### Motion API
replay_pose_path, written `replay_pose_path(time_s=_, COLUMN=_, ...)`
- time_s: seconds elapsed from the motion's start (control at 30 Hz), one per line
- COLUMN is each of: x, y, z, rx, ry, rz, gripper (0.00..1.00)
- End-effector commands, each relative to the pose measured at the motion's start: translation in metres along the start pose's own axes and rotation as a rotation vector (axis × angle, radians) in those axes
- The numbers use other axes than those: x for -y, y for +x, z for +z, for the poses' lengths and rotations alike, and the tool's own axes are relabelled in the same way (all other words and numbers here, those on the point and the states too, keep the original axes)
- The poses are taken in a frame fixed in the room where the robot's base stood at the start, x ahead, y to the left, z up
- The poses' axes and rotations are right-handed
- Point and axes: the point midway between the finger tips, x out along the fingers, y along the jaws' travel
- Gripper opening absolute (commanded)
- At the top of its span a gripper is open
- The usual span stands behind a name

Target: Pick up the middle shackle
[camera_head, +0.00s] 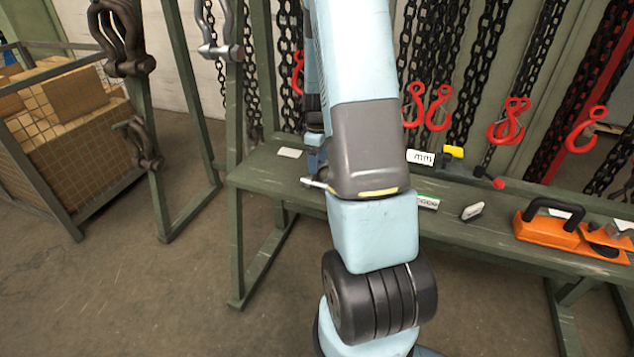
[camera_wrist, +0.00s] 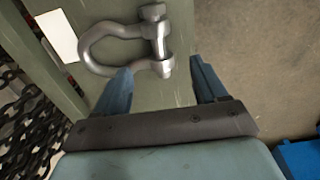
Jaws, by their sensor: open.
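A silver bow shackle (camera_wrist: 105,42) lies on the green bench in the wrist view, its bow to the left and its pin with bolt head to the right. Part of it shows in the head view (camera_head: 318,184), beside my arm. My gripper (camera_wrist: 160,78) is open, with one blue finger on each side below the pin end; nothing is held between them. I cannot tell whether the fingers touch the shackle. In the head view my arm largely hides the gripper. Dark brown shackles (camera_head: 127,42) and another silver shackle (camera_head: 222,46) hang on the green frame at left.
The green bench (camera_head: 270,176) carries a white card (camera_head: 289,153), labels and an orange tool (camera_head: 548,232) at right. Black chains with red hooks (camera_head: 437,108) hang behind it. A mesh crate of boxes (camera_head: 75,125) stands at left. The floor in front is clear.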

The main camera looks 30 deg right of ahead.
Motion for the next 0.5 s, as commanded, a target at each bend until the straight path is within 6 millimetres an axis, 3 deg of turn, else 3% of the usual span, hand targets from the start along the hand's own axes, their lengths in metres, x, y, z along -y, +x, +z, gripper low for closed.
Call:
replay_pose_path(time_s=0.2, x=0.001, y=0.029, z=0.0, rx=0.001, ry=-0.001, rz=-0.002, gripper=0.72)
replay_pose_path(time_s=0.5, x=0.0, y=0.047, z=0.0, rx=0.001, ry=0.001, rz=-0.002, gripper=0.72)
